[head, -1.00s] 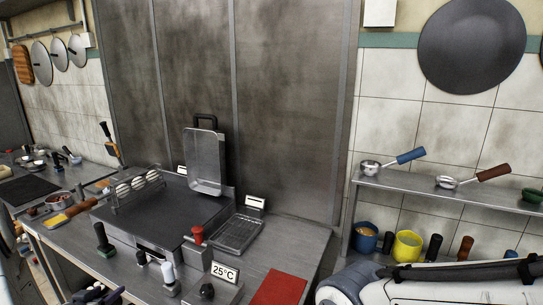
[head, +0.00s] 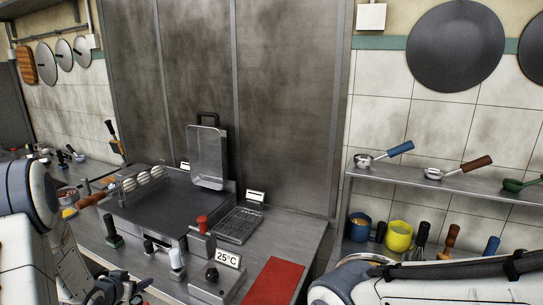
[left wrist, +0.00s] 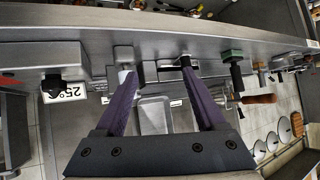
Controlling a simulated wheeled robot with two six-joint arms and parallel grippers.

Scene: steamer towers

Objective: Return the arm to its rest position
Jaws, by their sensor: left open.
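My left arm comes in at the lower left of the head view, and its dark left gripper (head: 120,290) is low at the bottom edge, in front of the counter. In the left wrist view the gripper (left wrist: 156,78) has its two purple fingers apart, with nothing held between them. The wrist view is turned over, and the counter front with its knobs and handles lies beyond the fingertips. My right arm shows as a white link at the lower right of the head view. Its gripper is out of the picture.
A shelf (head: 440,184) with ladles is at right, above a yellow cup (head: 399,236).

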